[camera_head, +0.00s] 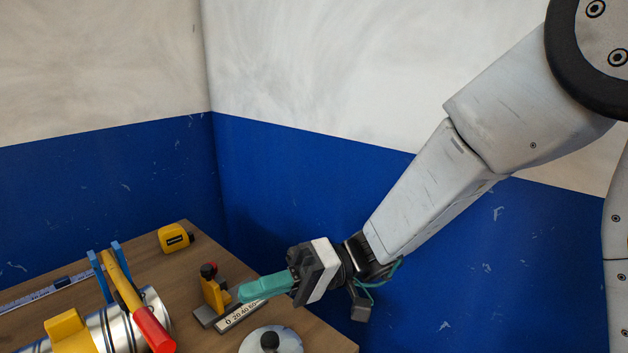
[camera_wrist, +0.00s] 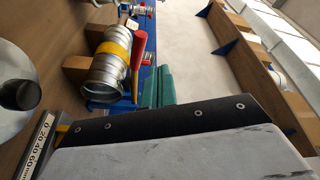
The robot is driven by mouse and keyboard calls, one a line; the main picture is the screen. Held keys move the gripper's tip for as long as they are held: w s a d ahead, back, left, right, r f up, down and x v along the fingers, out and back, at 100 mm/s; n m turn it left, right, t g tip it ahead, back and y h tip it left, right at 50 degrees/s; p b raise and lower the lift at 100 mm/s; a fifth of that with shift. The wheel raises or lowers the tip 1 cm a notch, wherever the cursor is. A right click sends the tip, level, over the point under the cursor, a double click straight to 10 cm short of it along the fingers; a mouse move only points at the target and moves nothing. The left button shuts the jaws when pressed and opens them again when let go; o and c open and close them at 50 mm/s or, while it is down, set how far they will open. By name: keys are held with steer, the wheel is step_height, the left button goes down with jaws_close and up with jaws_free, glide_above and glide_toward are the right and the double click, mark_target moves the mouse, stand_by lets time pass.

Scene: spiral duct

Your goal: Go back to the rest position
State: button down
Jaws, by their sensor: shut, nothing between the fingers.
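My gripper (camera_head: 243,292) has teal fingers and hangs over the right part of the wooden table. Its fingers are together with nothing between them, pointing left. In the head view the fingertips are close to a yellow gauge with a red knob (camera_head: 211,287); I cannot tell whether they touch. The teal fingers also show in the wrist view (camera_wrist: 153,90), in front of the silver duct (camera_wrist: 103,78). The duct, with a yellow band (camera_wrist: 118,44), lies at the lower left in the head view (camera_head: 104,332). No marked rest position is visible.
A red-handled yellow tool (camera_head: 152,328) lies across the duct beside blue uprights (camera_head: 100,276). A yellow tape measure (camera_head: 175,238) sits at the back. A pale disc with a black knob (camera_head: 288,344) is at the front. Blue-and-white walls stand behind; the space above the table is clear.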

steer(key=s+d+m+t+h, duration=0.3)
steer(key=d+h, duration=0.2)
steer(key=d, duration=0.6)
steer(key=s+d+m+t+h, duration=0.3)
steer(key=d+m+t+h, duration=0.1)
steer(key=d, duration=0.8)
steer(key=s+d+m+t+h, duration=0.4)
steer(key=d+h, duration=0.3)
steer(key=d, duration=0.5)
steer(key=shift+d, duration=0.25)
